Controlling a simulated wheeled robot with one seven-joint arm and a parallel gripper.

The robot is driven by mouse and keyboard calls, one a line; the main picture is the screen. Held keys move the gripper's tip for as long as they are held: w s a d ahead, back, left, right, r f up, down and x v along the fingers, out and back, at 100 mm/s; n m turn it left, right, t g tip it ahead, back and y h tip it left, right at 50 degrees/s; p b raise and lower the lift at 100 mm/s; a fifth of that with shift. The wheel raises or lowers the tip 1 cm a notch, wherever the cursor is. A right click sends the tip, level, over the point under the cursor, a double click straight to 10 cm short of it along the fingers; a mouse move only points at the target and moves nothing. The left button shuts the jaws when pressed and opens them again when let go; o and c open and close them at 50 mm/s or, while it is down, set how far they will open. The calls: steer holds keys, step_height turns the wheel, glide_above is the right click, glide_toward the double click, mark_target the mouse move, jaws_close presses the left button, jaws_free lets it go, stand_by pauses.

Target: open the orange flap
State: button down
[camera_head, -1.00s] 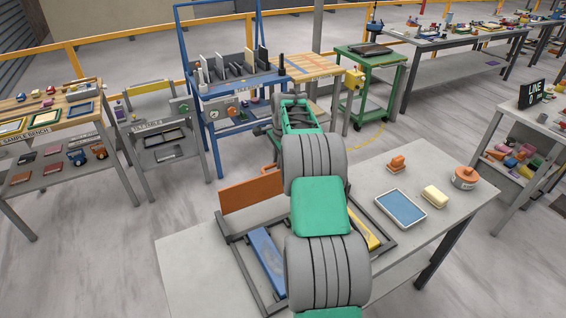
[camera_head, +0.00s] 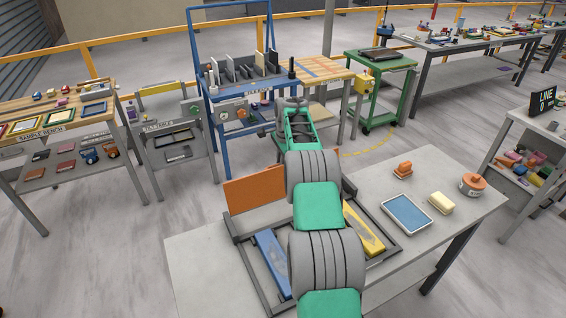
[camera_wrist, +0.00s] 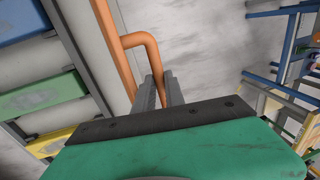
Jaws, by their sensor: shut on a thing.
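The orange flap (camera_head: 254,190) stands raised at the far edge of a dark grey frame (camera_head: 262,284) on the slab. In the wrist view, I see the flap edge-on (camera_wrist: 113,50) with its bent orange handle (camera_wrist: 146,48). My gripper (camera_wrist: 161,88) is shut on the handle; its fingers show as two grey bars.
A blue panel (camera_head: 270,262) and a yellow panel (camera_head: 364,230) lie in the frame. On the slab's right are a blue tray (camera_head: 407,214), an orange block (camera_head: 403,170), a yellow-and-white block (camera_head: 440,203) and an orange-topped canister (camera_head: 472,185). A blue rack bench (camera_head: 228,130) stands beyond.

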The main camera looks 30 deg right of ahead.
steer(key=shift+w+r, duration=0.3)
steer(key=shift+w, duration=0.2)
steer(key=c, duration=1.8)
jaws_free()
steer(key=shift+w, duration=0.1)
steer(key=shift+o, duration=0.9)
steer(key=shift+w+f, duration=0.2)
steer(key=shift+f, duration=0.05)
steer(key=shift+o, duration=1.1)
steer(key=shift+s+f, duration=0.1)
steer(key=shift+f, duration=0.05)
steer(key=r, duration=0.2)
steer(key=s+r+b, duration=0.1)
steer(key=r, duration=0.5)
steer(key=shift+s+r+b, duration=0.15)
steer(key=shift+s+b, duration=0.2)
